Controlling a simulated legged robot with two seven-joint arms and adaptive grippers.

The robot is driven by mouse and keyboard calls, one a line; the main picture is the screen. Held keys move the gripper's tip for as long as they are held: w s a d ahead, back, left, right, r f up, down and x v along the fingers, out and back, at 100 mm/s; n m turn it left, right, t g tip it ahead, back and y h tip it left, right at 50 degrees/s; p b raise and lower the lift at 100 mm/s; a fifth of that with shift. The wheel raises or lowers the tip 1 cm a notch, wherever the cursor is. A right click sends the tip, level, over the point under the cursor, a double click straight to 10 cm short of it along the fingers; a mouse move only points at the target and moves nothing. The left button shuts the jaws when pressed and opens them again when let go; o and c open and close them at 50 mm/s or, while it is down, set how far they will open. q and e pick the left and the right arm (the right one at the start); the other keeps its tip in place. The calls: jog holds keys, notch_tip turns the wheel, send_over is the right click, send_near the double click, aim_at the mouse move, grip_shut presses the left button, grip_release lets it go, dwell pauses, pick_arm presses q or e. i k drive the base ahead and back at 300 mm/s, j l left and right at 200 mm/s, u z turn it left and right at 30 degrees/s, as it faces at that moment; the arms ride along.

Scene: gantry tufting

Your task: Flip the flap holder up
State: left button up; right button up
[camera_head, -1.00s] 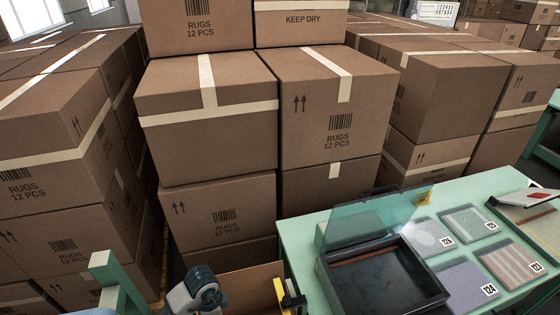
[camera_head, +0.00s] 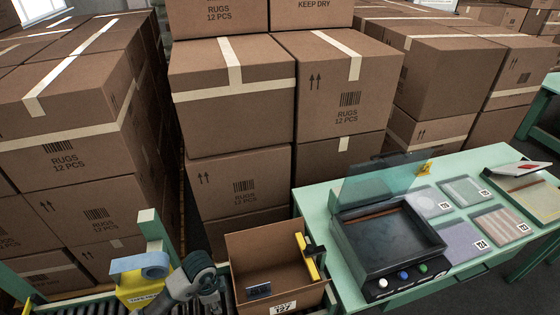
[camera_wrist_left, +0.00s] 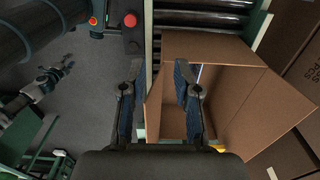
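An open brown carton (camera_head: 262,250) labelled 127 stands at the bottom middle of the head view. The flap holder, a yellow bar (camera_head: 306,257) with a black part, sits at the carton's right edge. A bit of yellow shows low beside the carton in the left wrist view, too small to identify. My left gripper (camera_wrist_left: 156,72) is open and empty there; its right finger overlaps the carton (camera_wrist_left: 258,105), and its left finger is over the floor side. Contact cannot be told. In the head view my left arm is left of the carton. My right gripper is not in view.
A yellow and blue tape dispenser (camera_head: 138,278) is beside my left arm. A green table (camera_head: 320,200) at right holds a black tray box (camera_head: 385,245) with coloured buttons and several numbered samples. Stacked rug cartons (camera_head: 235,105) fill the back.

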aim_at(308, 251)
jog(key=k+j, duration=0.65)
jog(key=k, duration=0.15)
